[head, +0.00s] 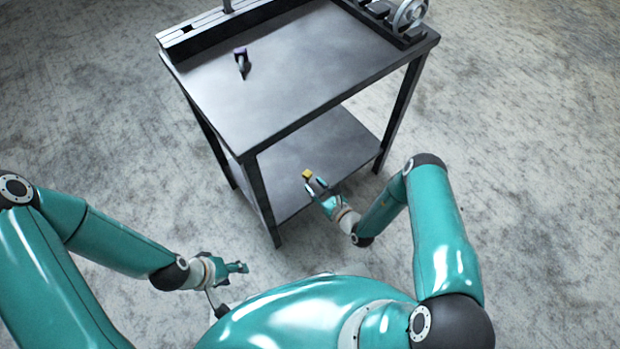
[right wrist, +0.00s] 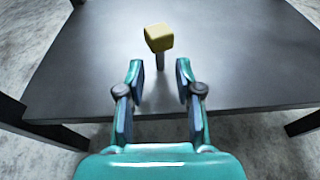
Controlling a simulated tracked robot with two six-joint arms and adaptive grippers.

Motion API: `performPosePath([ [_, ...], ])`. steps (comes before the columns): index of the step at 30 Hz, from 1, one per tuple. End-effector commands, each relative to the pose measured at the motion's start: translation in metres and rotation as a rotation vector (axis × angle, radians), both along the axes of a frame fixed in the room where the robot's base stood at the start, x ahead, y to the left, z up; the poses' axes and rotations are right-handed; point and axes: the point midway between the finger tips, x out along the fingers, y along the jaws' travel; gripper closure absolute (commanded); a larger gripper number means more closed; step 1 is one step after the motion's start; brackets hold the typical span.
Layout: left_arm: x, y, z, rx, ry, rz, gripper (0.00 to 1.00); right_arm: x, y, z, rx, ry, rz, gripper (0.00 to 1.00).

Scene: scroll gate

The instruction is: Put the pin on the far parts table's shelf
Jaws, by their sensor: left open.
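The pin (head: 307,174), with a yellow block head, is at the lower shelf (head: 285,187) of the dark table, near its front edge. In the right wrist view its yellow head (right wrist: 159,38) sits on a thin grey stem that seems to stand upright on the shelf. My right gripper (head: 316,184) is open, its fingertips (right wrist: 160,68) apart with a gap to either side of the stem's line. The stem is just beyond or between the tips, and neither finger touches it. My left gripper (head: 243,267) is open and empty, low over the floor, left of the table.
The dark table top (head: 290,75) is above the shelf, with legs at its corners. The floor around is clear.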

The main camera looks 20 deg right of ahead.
Motion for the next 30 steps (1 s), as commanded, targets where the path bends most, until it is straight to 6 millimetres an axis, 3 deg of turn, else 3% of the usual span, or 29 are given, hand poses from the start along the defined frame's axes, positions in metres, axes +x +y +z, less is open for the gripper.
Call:
performPosePath([
  [6,0.0,0.0,0.016,0.0,0.0,0.0,0.48,-0.042,-0.014,0.014,0.003,0.003,-0.004,0.65],
  [13,0.0,0.0,0.021,0.0,0.0,0.0,0.48,-0.065,-0.018,0.02,0.005,0.001,0.014,0.65],
  [17,0.0,0.0,0.021,0.0,0.0,0.0,0.48,-0.072,0.009,0.032,0.032,0.007,0.146,0.65],
  [20,0.0,0.0,0.021,0.0,0.0,0.0,0.48,-0.09,0.053,0.052,0.063,0.028,0.379,0.65],
  [23,0.0,0.0,0.021,0.0,0.0,0.0,0.48,-0.133,0.102,0.076,0.057,0.065,0.713,0.65],
  [25,0.0,0.0,0.021,0.0,0.0,0.0,0.48,-0.176,0.125,0.091,0.007,0.093,0.979,0.65],
  [27,0.0,0.0,0.021,0.0,0.0,0.0,0.48,-0.221,0.131,0.1,-0.091,0.117,1.238,0.65],
  [30,0.0,0.0,0.021,0.0,0.0,0.0,0.48,-0.272,0.115,0.103,-0.308,0.123,1.564,0.65],
])
